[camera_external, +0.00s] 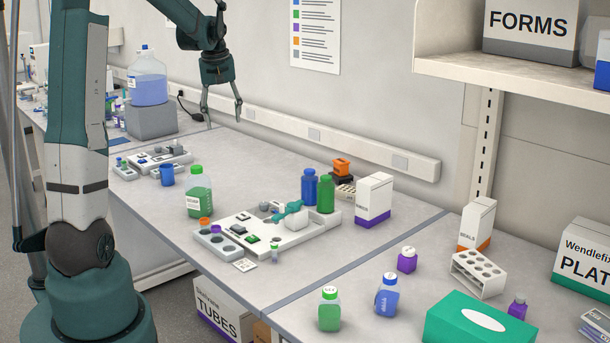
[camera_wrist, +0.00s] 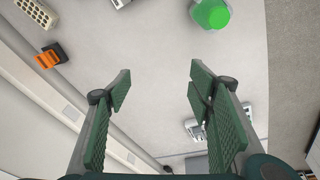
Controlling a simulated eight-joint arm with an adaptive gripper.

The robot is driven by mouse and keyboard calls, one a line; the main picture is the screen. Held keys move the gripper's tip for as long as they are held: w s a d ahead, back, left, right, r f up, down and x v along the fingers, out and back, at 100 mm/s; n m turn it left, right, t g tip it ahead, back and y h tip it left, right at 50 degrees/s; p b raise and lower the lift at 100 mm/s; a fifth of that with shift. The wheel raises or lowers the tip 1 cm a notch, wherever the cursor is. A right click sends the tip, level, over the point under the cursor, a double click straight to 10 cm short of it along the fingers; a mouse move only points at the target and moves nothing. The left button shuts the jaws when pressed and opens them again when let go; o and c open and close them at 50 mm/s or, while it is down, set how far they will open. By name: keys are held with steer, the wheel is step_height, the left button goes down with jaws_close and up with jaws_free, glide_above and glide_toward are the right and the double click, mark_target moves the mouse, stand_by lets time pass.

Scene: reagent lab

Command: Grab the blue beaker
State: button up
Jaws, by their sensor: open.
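The blue beaker (camera_external: 167,175) is a small blue cup standing upright on the bench in the external view, left of the green-filled bottle. My gripper (camera_external: 224,122) is open and empty, pointing down above the back of the bench. It appears higher and to the right of the beaker in the picture, clearly apart from it. In the wrist view my gripper's two green-padded fingers (camera_wrist: 160,80) are spread with bare bench between them. I cannot make out the blue beaker in the wrist view.
A green-capped bottle (camera_external: 199,192) stands just right of the beaker, and a grey tray (camera_external: 150,160) lies behind it. A large blue-liquid jug (camera_external: 147,80) sits on a grey block. Blue (camera_external: 309,187) and green (camera_external: 326,195) bottles stand farther right. Bench behind the green-capped bottle is clear.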

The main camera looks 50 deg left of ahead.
steer(key=s+a+f+n+g, duration=0.15)
steer(key=a+f, duration=0.25)
steer(key=a, duration=0.4)
steer(key=a+f+n+t, duration=0.15)
steer(key=a+f, duration=0.25)
steer(key=a, duration=0.4)
steer(key=n+g+h, duration=0.1)
steer(key=n+g, duration=0.1)
steer(key=n, duration=0.2)
glide_above(167, 171)
steer(key=w+a, duration=0.1)
steer(key=a, duration=0.2)
step_height(167, 171, down, 11)
steer(key=shift+w, duration=0.1)
steer(key=shift+f, duration=1.25)
steer(key=shift+f, duration=0.1)
steer(key=shift+d+f+p, duration=0.15)
steer(key=shift+f+p, duration=0.1)
steer(key=shift+f, duration=1)
steer(key=shift+d+f+p, duration=0.1)
steer(key=shift+f+p, duration=0.1)
steer(key=shift+f, duration=1.05)
steer(key=shift+c, duration=0.6)
